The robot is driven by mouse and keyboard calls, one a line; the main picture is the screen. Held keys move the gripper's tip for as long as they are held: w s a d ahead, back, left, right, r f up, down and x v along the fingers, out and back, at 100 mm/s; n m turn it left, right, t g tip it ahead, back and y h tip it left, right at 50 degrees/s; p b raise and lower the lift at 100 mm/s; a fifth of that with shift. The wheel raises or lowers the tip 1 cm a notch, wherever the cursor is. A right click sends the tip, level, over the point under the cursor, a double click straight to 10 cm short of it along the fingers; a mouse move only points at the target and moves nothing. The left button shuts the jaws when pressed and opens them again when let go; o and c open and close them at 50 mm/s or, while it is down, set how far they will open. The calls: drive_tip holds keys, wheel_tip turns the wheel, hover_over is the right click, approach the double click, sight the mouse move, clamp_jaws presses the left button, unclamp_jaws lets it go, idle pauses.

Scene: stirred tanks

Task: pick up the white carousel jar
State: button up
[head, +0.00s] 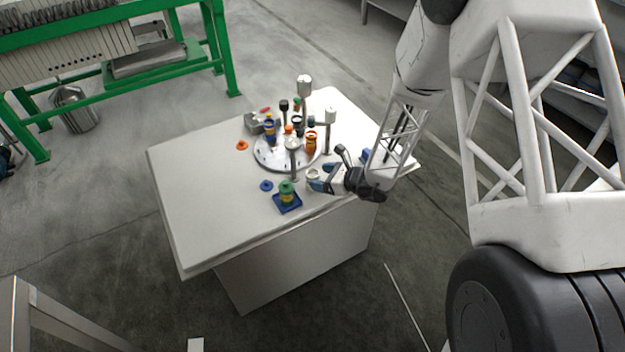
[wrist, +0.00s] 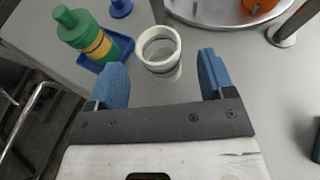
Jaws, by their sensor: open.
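The white carousel jar (wrist: 160,64) is a short, open-topped cylinder. In the wrist view it stands upright just ahead of my gripper (wrist: 162,80), lined up with the gap between the blue fingers. The fingers are apart and nothing is held between them. In the head view the jar (head: 312,174) shows small beside my gripper (head: 318,182), near the table's right edge. The round metal carousel (head: 268,158) is just behind the jar, and its edge shows top right in the wrist view (wrist: 265,22). The jar's lower part is partly hidden in the head view.
A green bottle (head: 287,190) stands on a blue tray (head: 289,206) left of the jar. Several posts and small jars crowd the carousel. The table's front left is clear.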

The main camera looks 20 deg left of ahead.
sight(312, 172)
drive_tip(key=shift+x, duration=2)
drive_tip(key=c, duration=1)
drive_tip(key=shift+r, duration=0.15)
drive_tip(key=shift+r, duration=1.7)
drive_tip(key=s+d+r, duration=0.1)
drive_tip(key=s+d, duration=0.7)
drive_tip(key=s, duration=0.5)
drive_tip(key=shift+s, duration=0.4)
drive_tip(key=shift+r, duration=0.1)
drive_tip(key=shift+w, duration=0.1)
